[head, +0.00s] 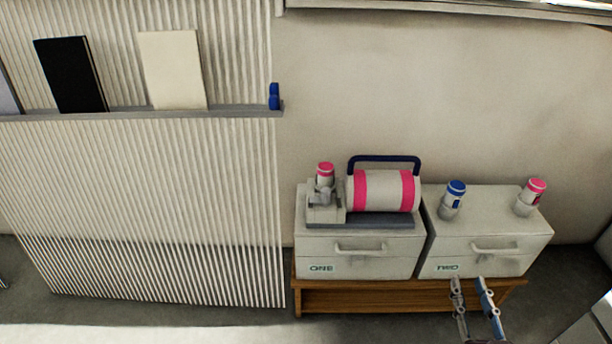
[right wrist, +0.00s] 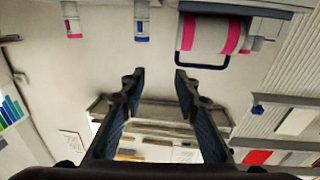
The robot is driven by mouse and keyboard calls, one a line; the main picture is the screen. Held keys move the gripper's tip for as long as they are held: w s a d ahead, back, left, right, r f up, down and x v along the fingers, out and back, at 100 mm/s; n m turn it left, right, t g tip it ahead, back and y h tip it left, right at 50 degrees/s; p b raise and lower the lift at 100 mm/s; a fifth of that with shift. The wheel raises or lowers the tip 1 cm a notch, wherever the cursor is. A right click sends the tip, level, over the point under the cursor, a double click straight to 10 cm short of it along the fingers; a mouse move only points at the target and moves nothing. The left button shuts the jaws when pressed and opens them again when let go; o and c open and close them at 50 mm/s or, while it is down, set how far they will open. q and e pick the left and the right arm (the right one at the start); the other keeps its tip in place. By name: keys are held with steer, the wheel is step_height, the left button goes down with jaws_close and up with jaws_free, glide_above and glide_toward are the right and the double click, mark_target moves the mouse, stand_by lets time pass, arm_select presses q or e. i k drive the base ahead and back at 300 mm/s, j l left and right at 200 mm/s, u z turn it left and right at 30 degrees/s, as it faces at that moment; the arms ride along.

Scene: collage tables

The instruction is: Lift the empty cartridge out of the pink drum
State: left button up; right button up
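The pink drum (head: 388,192) is a pale cylinder with two pink bands and a dark blue handle. It lies on a dark base on the left white box, and also shows in the right wrist view (right wrist: 212,36). A pink-capped cartridge (head: 325,172) stands upright in a grey holder at the drum's left end. A blue-capped cartridge (head: 455,194) and another pink-capped cartridge (head: 535,191) stand in cups on the right box. My right gripper (head: 469,281) is open and empty, in front of the right box. Its spread fingers also show in the right wrist view (right wrist: 158,75). My left gripper is not visible.
The box marked ONE (head: 360,258) and the box marked TWO (head: 500,259) stand side by side on a wooden bench (head: 350,300). A ribbed panel (head: 150,200) with a shelf stands at the left. The top of box TWO is clear between its cups.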

mark_target(325, 175)
steer(key=i+j, duration=0.25)
steer(key=j, duration=0.15)
steer(key=i+j, duration=0.3)
steer(key=j, duration=0.15)
steer(key=i+j+z, duration=0.1)
steer(key=i+j, duration=0.15)
steer(key=j, duration=0.15)
steer(key=i+j, duration=0.25)
steer(key=j, duration=0.2)
